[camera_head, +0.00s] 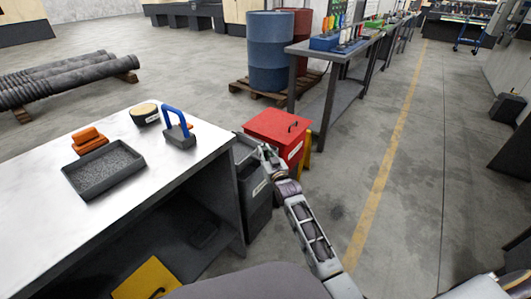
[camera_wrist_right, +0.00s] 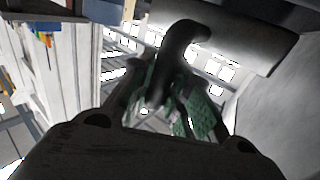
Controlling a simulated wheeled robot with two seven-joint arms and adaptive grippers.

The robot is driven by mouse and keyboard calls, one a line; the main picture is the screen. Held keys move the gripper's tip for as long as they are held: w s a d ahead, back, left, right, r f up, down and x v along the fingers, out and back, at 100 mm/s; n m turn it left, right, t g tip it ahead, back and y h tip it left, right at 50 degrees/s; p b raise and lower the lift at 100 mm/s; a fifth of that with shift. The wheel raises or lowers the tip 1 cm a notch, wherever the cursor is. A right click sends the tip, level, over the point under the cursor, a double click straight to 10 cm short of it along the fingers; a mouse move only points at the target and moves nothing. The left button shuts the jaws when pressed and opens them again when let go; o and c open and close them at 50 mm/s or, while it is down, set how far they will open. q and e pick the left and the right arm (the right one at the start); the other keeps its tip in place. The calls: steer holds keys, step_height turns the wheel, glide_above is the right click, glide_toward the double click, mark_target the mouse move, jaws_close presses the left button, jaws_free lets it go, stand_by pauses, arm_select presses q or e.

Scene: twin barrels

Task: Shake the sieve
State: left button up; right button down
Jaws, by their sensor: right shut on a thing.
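I cannot make out a sieve for certain. A round tan-topped container (camera_head: 145,114) with a pale label stands at the back of the white table (camera_head: 150,165). My right gripper (camera_head: 268,156) is beyond the table's right edge, over the rim of a dark grey bin (camera_head: 256,195) and in front of a red lidded bin (camera_head: 280,127). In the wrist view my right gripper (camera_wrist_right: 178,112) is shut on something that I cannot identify. A dark curved shape (camera_wrist_right: 182,55) shows there, blurred and dim. My left gripper is not in view.
On the table are a dark tray (camera_head: 104,170) of grey grains, an orange object (camera_head: 89,140) and a blue-handled block (camera_head: 178,128). Blue barrel (camera_head: 270,52) and dark red barrel (camera_head: 303,35) stand on a pallet behind.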

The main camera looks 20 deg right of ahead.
steer(key=shift+s+a+f, duration=0.1)
steer(key=shift+a+f, duration=0.1)
steer(key=shift+a, duration=0.05)
steer(key=c, duration=1.6)
jaws_free()
steer(key=shift+o, duration=1.3)
steer(key=shift+s+r, duration=0.1)
steer(key=shift+d, duration=0.1)
steer(key=shift+s, duration=0.1)
steer(key=shift+s+d, duration=0.2)
steer(key=shift+s, duration=2.75)
steer(key=shift+s+d, duration=0.2)
steer(key=shift+s, duration=2.7)
